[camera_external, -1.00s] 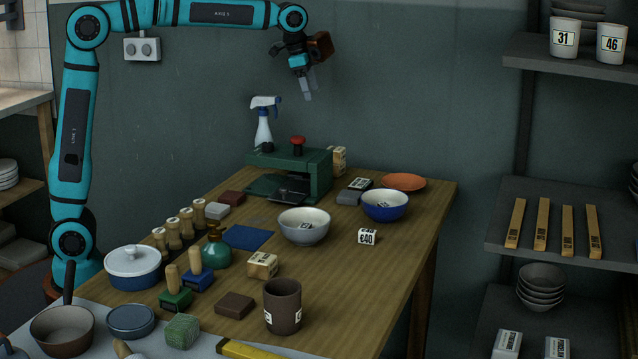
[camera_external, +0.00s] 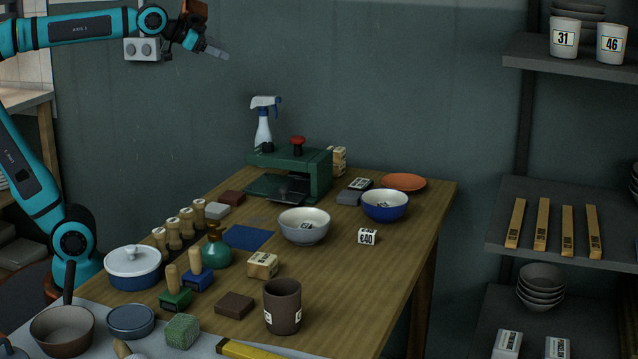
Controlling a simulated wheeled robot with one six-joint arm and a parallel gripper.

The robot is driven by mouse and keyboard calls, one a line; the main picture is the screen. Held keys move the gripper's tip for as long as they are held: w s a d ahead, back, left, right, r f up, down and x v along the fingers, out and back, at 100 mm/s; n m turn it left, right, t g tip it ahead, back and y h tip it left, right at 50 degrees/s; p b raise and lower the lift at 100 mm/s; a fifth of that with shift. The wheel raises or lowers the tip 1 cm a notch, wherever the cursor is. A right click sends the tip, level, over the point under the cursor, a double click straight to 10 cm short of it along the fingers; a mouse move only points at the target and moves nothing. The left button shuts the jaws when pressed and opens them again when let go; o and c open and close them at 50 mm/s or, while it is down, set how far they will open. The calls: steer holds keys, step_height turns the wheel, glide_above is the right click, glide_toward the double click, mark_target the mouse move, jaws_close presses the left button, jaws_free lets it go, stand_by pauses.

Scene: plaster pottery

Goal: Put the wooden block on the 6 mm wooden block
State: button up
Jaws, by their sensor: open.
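A light wooden block (camera_external: 263,265) with a printed label sits on the table, in front of the blue mat. More light wooden blocks (camera_external: 339,157) with labels stand at the back, partly hidden behind the green press. The labels are too small to read, so I cannot tell which block is the 6 mm one. My gripper (camera_external: 221,52) is open, with nothing visible in it. It is high in the air at the upper left, well above the table and away from the blocks.
The green press (camera_external: 303,170) and spray bottle (camera_external: 263,125) stand at the back. The table's right front is clear.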

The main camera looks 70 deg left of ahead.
steer(key=s+a+n+t, duration=0.1)
steer(key=s+t, duration=0.4)
steer(key=s, duration=1)
steer(key=shift+s+a+n, duration=0.25)
steer(key=shift+a+n, duration=0.05)
steer(key=shift+n, duration=0.5)
